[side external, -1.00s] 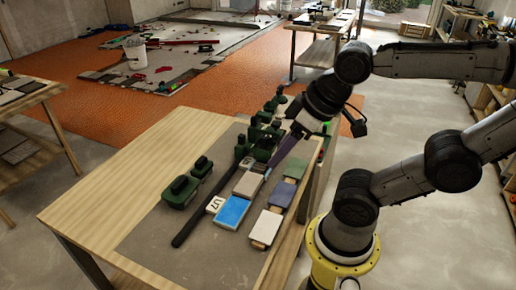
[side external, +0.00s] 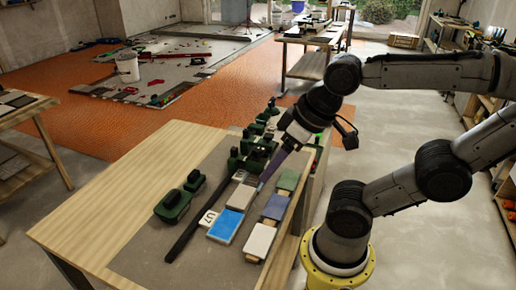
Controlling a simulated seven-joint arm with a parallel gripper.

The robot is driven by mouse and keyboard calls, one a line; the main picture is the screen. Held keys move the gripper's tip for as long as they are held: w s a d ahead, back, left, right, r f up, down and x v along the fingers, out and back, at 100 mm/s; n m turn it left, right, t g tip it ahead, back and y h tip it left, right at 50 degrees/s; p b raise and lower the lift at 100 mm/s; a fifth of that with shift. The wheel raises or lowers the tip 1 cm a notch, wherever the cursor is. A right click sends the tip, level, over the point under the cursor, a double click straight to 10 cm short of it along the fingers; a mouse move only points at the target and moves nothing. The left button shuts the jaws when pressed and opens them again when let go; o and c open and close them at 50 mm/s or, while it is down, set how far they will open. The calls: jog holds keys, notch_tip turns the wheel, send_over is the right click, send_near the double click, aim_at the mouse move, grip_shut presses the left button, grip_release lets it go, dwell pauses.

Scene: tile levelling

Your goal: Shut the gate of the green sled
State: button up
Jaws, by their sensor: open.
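Several dark green blocks with black tops stand on the grey work mat (side external: 135,252). A pair of them (side external: 172,207) sits at the left of the mat, and a cluster (side external: 257,150) stands toward the far end. I cannot tell which is the green sled, and no gate can be made out at this size. My gripper (side external: 262,184) is open, pointing down and left with its slim purple-grey end beside the beige tile (side external: 239,197), just nearer to me than the cluster. I cannot tell whether it touches anything. My wrist hides part of the cluster's right side.
A blue tile (side external: 223,229), a white tag marked U7 (side external: 208,218) and a black bar (side external: 192,232) lie nearby. The wooden tabletop (side external: 110,205) is clear at left.

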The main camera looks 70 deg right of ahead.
jog(key=w+d+r+m, duration=0.2)
jog(key=w+r+m, duration=0.2)
jog(key=w+r, duration=0.1)
jog(key=m+g, duration=0.5)
jog(key=m, duration=0.5)
send_over(258, 149)
notch_tip(258, 149, down, 8)
notch_tip(258, 149, down, 13)
jog(key=shift+a+f, duration=0.1)
jog(key=shift+f, duration=0.05)
grip_shut()
